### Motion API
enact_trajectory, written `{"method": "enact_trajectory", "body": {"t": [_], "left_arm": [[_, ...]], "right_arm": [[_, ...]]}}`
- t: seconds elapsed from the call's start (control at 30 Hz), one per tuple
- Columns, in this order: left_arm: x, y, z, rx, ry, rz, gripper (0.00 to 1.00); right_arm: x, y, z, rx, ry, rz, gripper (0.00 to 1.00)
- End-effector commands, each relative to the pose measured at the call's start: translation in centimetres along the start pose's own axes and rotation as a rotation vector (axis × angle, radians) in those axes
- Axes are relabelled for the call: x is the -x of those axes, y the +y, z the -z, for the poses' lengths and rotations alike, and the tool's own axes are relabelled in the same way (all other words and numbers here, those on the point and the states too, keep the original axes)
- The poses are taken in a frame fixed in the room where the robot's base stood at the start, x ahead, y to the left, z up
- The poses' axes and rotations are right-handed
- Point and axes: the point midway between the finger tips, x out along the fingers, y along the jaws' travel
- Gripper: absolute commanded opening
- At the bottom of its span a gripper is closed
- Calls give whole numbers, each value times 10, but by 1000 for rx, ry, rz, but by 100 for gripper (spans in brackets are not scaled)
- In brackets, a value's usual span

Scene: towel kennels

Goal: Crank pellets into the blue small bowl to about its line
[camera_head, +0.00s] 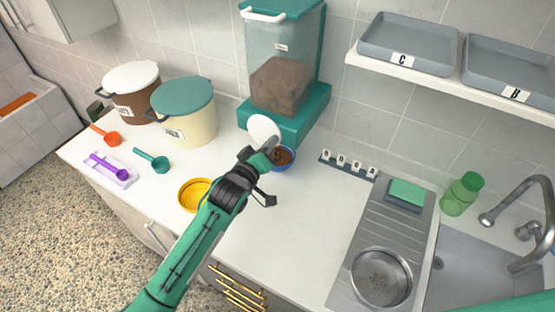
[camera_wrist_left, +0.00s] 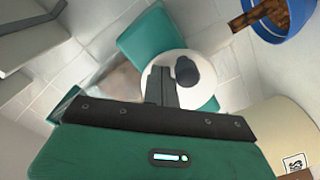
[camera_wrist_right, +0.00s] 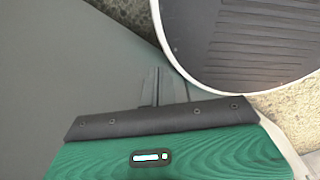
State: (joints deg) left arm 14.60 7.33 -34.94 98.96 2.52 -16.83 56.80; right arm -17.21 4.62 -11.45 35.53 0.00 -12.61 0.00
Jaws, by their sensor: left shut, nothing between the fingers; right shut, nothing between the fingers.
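The pellet dispenser (camera_head: 284,70) is a clear hopper of brown pellets on a teal base against the wall. Its white crank disc (camera_head: 263,128) faces my left gripper (camera_head: 271,146). The left wrist view shows the disc (camera_wrist_left: 205,72) with a dark knob (camera_wrist_left: 186,70) right beside my shut left fingers (camera_wrist_left: 161,82); whether they touch it I cannot tell. The blue small bowl (camera_head: 292,164) sits below, partly behind the gripper, with brown pellets in it. Its rim also shows in the left wrist view (camera_wrist_left: 262,30). My right gripper (camera_wrist_right: 161,88) is shut and empty.
A yellow bowl (camera_head: 187,196) stands by my left forearm. Two lidded bins (camera_head: 186,128) (camera_head: 139,106) and several scoops are at the left. A label strip (camera_head: 347,168), a drainer with a steel bowl (camera_head: 381,277) and a sink are at the right. The middle counter is clear.

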Motion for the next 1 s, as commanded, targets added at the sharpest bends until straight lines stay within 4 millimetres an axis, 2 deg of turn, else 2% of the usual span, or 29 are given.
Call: {"method": "enact_trajectory", "body": {"t": [1.0], "left_arm": [[0,-14,-12,1,0,1,0]], "right_arm": [[-7,-2,0,-1,1,2,0]]}}
